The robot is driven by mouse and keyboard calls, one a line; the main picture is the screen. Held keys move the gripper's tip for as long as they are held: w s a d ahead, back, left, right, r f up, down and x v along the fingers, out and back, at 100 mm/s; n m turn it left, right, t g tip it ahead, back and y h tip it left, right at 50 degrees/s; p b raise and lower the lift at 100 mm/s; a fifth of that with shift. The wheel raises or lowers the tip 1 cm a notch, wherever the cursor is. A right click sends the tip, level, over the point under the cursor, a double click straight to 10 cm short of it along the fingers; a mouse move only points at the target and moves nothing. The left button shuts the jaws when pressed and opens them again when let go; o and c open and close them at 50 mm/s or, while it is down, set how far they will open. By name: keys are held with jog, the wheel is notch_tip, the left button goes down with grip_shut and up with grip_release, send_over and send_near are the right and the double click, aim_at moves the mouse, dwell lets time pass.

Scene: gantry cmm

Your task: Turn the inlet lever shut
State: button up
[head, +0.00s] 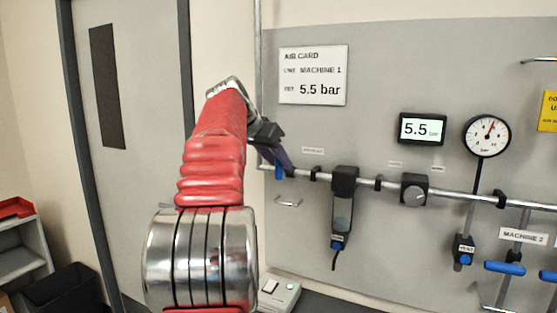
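A blue lever (278,170) shows at the left end of the horizontal pipe; it looks like the inlet lever, but my gripper covers much of it. The visible part points down. My gripper (281,158) is at this lever, its dark fingers reaching down and right over it. I cannot tell whether the fingers touch the lever or whether they are open or shut. The valve body behind them is hidden.
The pipe (450,195) carries a filter (343,210), a regulator knob (414,190), a gauge (487,136) and a vent valve (464,250). A display (422,129) reads 5.5. Other blue levers (505,267) sit at right. A switch box (278,296) stands below.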

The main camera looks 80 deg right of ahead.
jog(key=shift+o, duration=0.7)
jog(key=shift+r, duration=0.2)
jog(key=shift+a+r, duration=0.1)
jog(key=shift+r, duration=0.05)
jog(key=v, duration=1.3)
jog(key=shift+a, duration=0.15)
jog(key=shift+w, duration=0.15)
